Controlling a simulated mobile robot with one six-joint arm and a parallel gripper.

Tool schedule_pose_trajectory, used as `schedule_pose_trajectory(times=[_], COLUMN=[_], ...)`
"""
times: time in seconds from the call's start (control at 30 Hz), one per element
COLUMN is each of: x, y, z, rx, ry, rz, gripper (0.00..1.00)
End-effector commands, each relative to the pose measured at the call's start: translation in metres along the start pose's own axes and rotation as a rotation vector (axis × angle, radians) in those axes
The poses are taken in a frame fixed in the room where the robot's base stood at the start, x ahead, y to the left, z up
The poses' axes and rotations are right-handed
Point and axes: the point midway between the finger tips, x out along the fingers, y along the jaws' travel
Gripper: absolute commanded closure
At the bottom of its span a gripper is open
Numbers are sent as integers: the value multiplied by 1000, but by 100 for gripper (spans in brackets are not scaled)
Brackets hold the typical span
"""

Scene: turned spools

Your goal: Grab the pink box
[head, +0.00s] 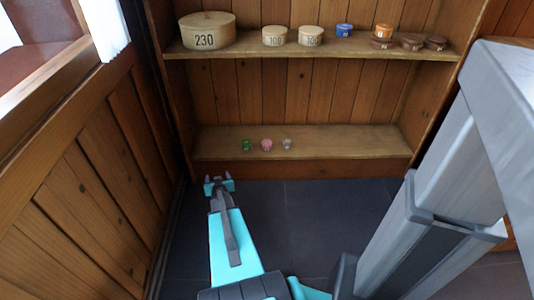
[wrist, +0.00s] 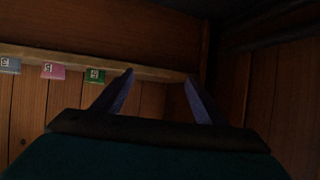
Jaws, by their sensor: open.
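The small pink box (head: 267,145) stands on the lower shelf, between a green box (head: 247,145) and a grey box (head: 287,144). In the wrist view the pink box (wrist: 53,71) is left of the fingers, with its label upside down. My gripper (head: 218,179) is low in front of the shelf's left end, left of the pink box and apart from it. In the wrist view my gripper (wrist: 158,76) has its two fingers spread with nothing between them. The green box (wrist: 95,76) lies between the pink box and the fingers in that view.
The lower shelf (head: 345,143) is bare right of the grey box. A wood-panelled wall (head: 100,170) stands close on the left. Dark floor (head: 310,215) is clear before the shelves.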

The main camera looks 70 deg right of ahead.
Motion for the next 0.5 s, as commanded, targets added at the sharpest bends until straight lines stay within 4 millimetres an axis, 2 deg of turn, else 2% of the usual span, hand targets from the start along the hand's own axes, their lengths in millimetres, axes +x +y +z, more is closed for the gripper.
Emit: schedule_pose_trajectory(times=[0.03, 0.2, 0.4, 0.5], x=[14, 32, 42, 42], y=[22, 85, 164, 197], z=[4, -8, -19, -24], rx=[14, 42, 65, 71], ry=[38, 166, 314, 375], rz=[29, 117, 227, 275], gripper=[34, 34, 34, 34])
